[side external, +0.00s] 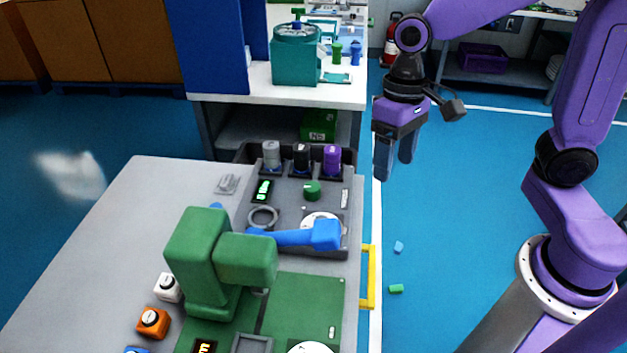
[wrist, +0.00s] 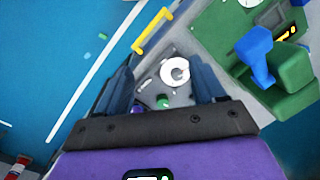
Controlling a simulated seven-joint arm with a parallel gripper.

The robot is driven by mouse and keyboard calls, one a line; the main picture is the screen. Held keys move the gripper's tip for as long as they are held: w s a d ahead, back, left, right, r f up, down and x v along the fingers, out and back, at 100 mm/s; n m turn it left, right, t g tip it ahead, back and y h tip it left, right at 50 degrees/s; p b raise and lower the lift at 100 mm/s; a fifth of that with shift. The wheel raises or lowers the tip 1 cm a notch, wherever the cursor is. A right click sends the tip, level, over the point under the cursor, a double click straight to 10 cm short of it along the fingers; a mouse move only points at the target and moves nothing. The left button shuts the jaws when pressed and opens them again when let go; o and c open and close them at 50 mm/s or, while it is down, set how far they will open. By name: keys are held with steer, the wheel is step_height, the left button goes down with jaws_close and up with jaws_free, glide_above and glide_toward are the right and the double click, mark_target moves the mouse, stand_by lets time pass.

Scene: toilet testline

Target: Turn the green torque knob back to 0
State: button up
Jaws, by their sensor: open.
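The green torque knob (side external: 312,190) is a small round knob on a dark grey panel (side external: 285,188) on the table. It also shows in the wrist view (wrist: 163,102), small, between my fingers but farther away. The direction it points cannot be read. A small display with green digits (side external: 262,191) sits left of the knob; its digits are too small to read. My gripper (side external: 394,168) is open and empty, raised to the right of the panel, with its fingers pointing down. It touches nothing. In the wrist view both blue-grey fingers (wrist: 161,72) are spread apart.
Grey (side external: 271,154), black (side external: 302,156) and purple (side external: 332,157) cylinders stand along the panel's back edge. A green machine with a blue arm (side external: 295,238) reaches across the panel's front. A yellow handle (side external: 372,278) juts from the table's right edge. The space around my gripper is free.

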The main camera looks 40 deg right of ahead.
steer(key=w+f+m+y, duration=0.2)
steer(key=w+m, duration=0.7)
steer(key=w, duration=0.5)
steer(key=m+y, duration=0.1)
steer(key=m, duration=0.6)
glide_toward(312, 186)
steer(key=x, duration=0.8)
steer(key=shift+f, duration=0.25)
steer(key=c, duration=1.1)
